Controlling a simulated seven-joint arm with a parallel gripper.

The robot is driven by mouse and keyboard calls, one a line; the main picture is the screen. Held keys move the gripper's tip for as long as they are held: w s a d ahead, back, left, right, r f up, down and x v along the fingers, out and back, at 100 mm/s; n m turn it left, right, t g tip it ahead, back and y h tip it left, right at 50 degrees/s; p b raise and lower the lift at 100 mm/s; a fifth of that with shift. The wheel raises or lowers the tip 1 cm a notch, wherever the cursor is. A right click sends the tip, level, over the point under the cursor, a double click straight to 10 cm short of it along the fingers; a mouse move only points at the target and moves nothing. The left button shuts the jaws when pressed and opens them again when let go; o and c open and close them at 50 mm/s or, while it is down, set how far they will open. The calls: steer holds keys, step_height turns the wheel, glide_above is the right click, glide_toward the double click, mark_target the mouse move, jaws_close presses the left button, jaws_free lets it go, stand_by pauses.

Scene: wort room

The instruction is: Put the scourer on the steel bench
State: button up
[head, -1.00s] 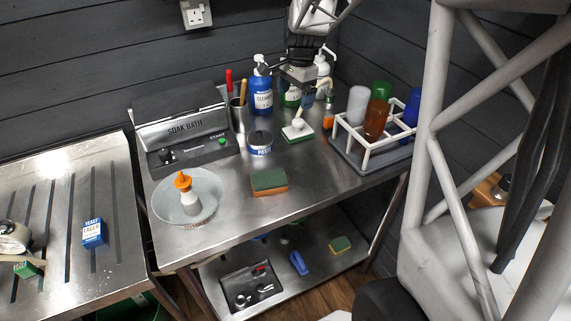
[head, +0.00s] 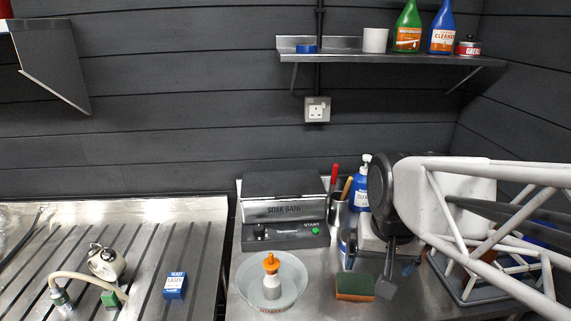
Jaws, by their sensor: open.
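A sponge scourer (head: 355,287) with a green top and an orange-brown body lies flat on the steel bench (head: 325,302), near its front, in the head view. My gripper (head: 389,280) is open and points down just right of the scourer. One grey finger shows close to the scourer's right end; whether they touch I cannot tell. My arm hides part of the bench behind the gripper.
A bowl (head: 246,283) with an orange-topped bottle (head: 271,279) stands left of the scourer. Behind are the soak bath (head: 285,212) and a blue cleaner bottle (head: 361,190). A white-barred rack (head: 447,276) stands right. A ribbed drainer (head: 200,255) lies left.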

steer(key=s, duration=0.1)
steer(key=s+a+n, duration=0.1)
steer(key=s, duration=0.1)
steer(key=s+f+n, duration=0.1)
steer(key=s, duration=0.1)
steer(key=shift+a, duration=0.25)
steer(key=shift+o, duration=0.5)
steer(key=shift+w, duration=0.1)
steer(key=w+a+f+m+t+y, duration=0.1)
steer(key=w+a+f+m+y, duration=0.1)
steer(key=w+f+m+y, duration=0.35)
steer(key=w+a+f+m+t+y, duration=0.1)
steer(key=w+f+m+t+y, duration=0.15)
steer(key=w+m, duration=0.65)
steer(key=w+d+f+m+t+h, duration=0.1)
steer(key=w+d+f+m+t, duration=0.1)
steer(key=w+d+f+m, duration=0.1)
steer(key=w+d+f+m+t+h, duration=0.1)
steer(key=w+d+f+m+t, duration=0.1)
steer(key=w+d+m, duration=0.3)
steer(key=w+d+f+m+t+h, duration=0.1)
steer(key=w+d+f+m+t, duration=0.1)
steer(key=w+d+f+m, duration=0.2)
steer(key=shift+d+f+m+t, duration=0.2)
steer(key=shift+d+m, duration=0.35)
steer(key=shift+m, duration=0.6)
steer(key=shift+d+f+m+t, duration=0.15)
steer(key=shift+d+m, duration=0.35)
steer(key=shift+m, duration=0.6)
